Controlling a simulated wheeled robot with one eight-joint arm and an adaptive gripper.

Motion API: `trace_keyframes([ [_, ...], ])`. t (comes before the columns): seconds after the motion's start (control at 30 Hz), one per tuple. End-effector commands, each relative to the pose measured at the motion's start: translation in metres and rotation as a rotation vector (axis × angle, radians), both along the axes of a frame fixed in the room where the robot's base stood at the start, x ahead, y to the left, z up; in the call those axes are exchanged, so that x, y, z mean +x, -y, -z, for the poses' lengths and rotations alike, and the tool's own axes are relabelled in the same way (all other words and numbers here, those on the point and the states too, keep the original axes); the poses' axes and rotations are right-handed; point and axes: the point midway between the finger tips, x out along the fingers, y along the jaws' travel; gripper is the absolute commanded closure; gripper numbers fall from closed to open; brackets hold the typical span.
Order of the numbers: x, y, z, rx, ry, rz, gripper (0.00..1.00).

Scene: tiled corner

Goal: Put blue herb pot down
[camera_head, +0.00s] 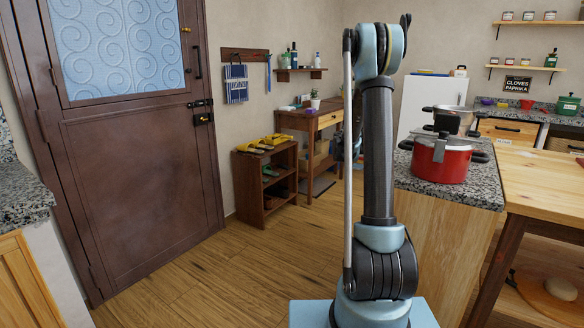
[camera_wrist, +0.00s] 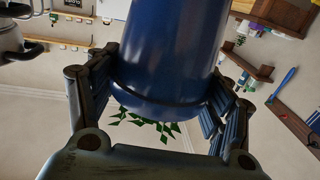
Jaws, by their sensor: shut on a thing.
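The blue herb pot (camera_wrist: 170,45) fills the upper middle of the wrist view, which shows the room upside down. Green leaves (camera_wrist: 150,124) show past its rim, so the pot appears roughly upright. My gripper (camera_wrist: 162,92) is shut on it, with a dark finger against each side near the rim. The pot's base is cut off by the frame edge.
A wooden desk (camera_head: 306,121) by the back wall bears a small potted plant and other items. A low shelf (camera_head: 268,184) with yellow shoes stands left of it. A red pot (camera_head: 440,160) stands on the granite counter (camera_head: 462,188) at right. Open floor (camera_head: 220,270) lies at left.

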Motion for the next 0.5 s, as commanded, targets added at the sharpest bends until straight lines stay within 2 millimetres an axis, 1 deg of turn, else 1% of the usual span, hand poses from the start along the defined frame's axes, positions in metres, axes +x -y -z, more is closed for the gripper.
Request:
trace_keyframes([
  [0.03,0.004,-0.014,0.016,0.000,0.000,-0.053,0.70],
  [0.1,0.007,-0.034,0.036,0.000,0.000,-0.130,0.70],
  [0.2,0.008,-0.062,0.063,0.001,-0.001,-0.236,0.70],
  [0.3,0.005,-0.088,0.085,0.001,-0.002,-0.332,0.70],
  [0.43,-0.002,-0.116,0.106,0.002,-0.007,-0.432,0.70],
  [0.47,-0.004,-0.121,0.110,0.003,-0.009,-0.451,0.70],
  [0.5,-0.004,-0.121,0.110,0.005,-0.010,-0.455,0.70],
])
